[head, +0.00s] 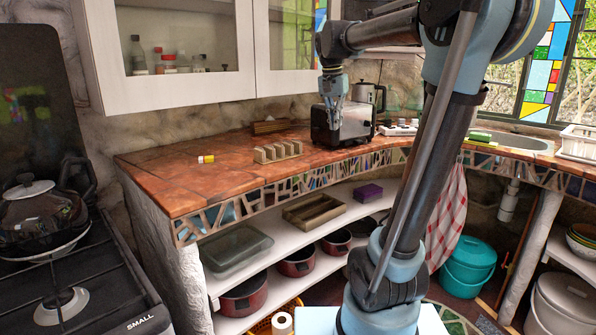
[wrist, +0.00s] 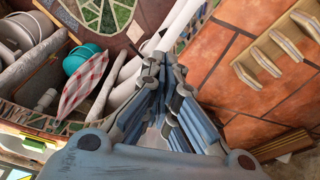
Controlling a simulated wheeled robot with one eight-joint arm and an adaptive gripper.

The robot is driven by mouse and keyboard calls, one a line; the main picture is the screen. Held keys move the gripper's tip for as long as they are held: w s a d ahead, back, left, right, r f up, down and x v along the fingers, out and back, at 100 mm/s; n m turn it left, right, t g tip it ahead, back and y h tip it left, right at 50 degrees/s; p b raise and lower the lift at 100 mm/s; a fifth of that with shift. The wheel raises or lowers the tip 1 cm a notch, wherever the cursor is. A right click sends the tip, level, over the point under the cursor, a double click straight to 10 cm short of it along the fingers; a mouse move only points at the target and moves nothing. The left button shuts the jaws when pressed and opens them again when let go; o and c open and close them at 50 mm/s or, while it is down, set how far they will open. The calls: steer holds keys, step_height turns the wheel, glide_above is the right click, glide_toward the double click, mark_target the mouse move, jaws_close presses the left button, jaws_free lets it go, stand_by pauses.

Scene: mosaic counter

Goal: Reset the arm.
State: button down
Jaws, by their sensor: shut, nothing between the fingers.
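My gripper (head: 335,116) hangs from the raised arm over the counter, in front of the dark toaster (head: 358,124) in the head view. Its fingers point down and are shut with nothing between them. In the wrist view the closed fingers (wrist: 170,78) fill the middle of the picture. I cannot tell the exact gap between the gripper and the toaster. My arm crosses the right half of the head view and hides part of the counter and shelves.
The terracotta counter (head: 190,180) holds a wooden rack (head: 278,152), which also shows in the wrist view (wrist: 275,50), and a small yellow item (head: 206,159). Cabinets (head: 185,95) hang above. A stove (head: 95,290) with a pot stands left. The counter's left part is mostly clear.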

steer(key=s+d+f+n, duration=0.3)
steer(key=s+f, duration=1)
steer(key=f, duration=0.2)
steer(key=s+d+f+n+y, duration=0.1)
steer(key=s+d+f+n, duration=0.2)
steer(key=s+f, duration=1.1)
steer(key=shift+s+d+f+n+t, duration=0.2)
steer(key=shift+s+f+n+t, duration=0.1)
steer(key=shift+f+n, duration=0.1)
steer(key=shift+w, duration=0.1)
steer(key=shift+w+f, duration=0.2)
steer(key=shift+w, duration=0.2)
